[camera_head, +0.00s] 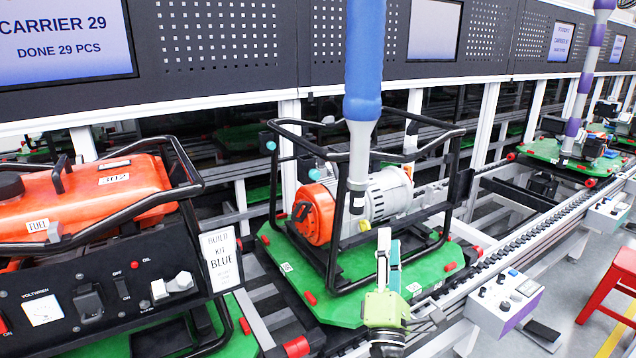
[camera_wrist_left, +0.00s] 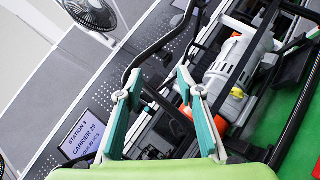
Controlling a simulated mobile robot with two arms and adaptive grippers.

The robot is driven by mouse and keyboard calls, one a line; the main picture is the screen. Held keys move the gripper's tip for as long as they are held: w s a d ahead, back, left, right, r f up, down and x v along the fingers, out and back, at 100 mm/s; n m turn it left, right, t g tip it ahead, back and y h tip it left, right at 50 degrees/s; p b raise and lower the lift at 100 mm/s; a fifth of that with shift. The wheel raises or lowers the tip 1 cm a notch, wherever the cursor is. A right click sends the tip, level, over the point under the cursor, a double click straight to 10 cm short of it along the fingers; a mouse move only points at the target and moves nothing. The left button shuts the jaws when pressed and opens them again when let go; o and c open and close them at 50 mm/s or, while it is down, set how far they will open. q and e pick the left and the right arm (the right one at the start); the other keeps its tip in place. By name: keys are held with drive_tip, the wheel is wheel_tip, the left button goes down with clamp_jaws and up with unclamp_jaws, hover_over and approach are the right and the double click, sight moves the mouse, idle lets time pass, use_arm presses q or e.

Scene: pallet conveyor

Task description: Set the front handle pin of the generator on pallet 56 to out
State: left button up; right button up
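The generator (camera_head: 318,212) in the middle has an orange and silver engine inside a black tube frame, on a green pallet (camera_head: 350,310). Small teal knobs (camera_head: 315,174) sit at the left end of its frame; I cannot tell which part is the front handle pin or its setting. My left gripper (camera_head: 389,240) stands in front of the frame, fingers upward. In the left wrist view its two teal-lined fingers (camera_wrist_left: 159,76) are apart and empty, with black frame tubes and the generator (camera_wrist_left: 238,70) beyond. My right gripper is not in view.
A thick blue hanging column (camera_head: 363,60) with a grey lower end covers part of the generator. An orange generator (camera_head: 90,195) with a control panel stands close at the left. A control box (camera_head: 505,300) is on the conveyor's right side. A red stool (camera_head: 610,295) stands beyond.

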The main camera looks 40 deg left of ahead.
sight(317, 177)
use_arm(q)
drive_tip(key=s+a+r+n+g+y, duration=0.2)
drive_tip(key=a+n+g+y, duration=0.25)
drive_tip(key=n, duration=0.35)
drive_tip(key=s+a+r+n+g+y, duration=0.2)
drive_tip(key=a+r+n+g+y, duration=0.15)
drive_tip(key=a+n+g, duration=0.35)
drive_tip(key=shift+n+t+y, duration=0.3)
drive_tip(key=shift+n+t, duration=0.15)
drive_tip(key=shift+n, duration=0.25)
drive_tip(key=p+x, duration=0.1)
drive_tip(key=x, duration=0.2)
drive_tip(key=p+x, duration=0.2)
drive_tip(key=x, duration=0.2)
drive_tip(key=p+x, duration=0.2)
drive_tip(key=x, duration=0.1)
drive_tip(key=shift+w+d+r, duration=0.1)
drive_tip(key=shift+w+r, duration=0.1)
drive_tip(key=shift+w, duration=0.15)
drive_tip(key=shift+w+a, duration=0.25)
drive_tip(key=shift+a, duration=0.2)
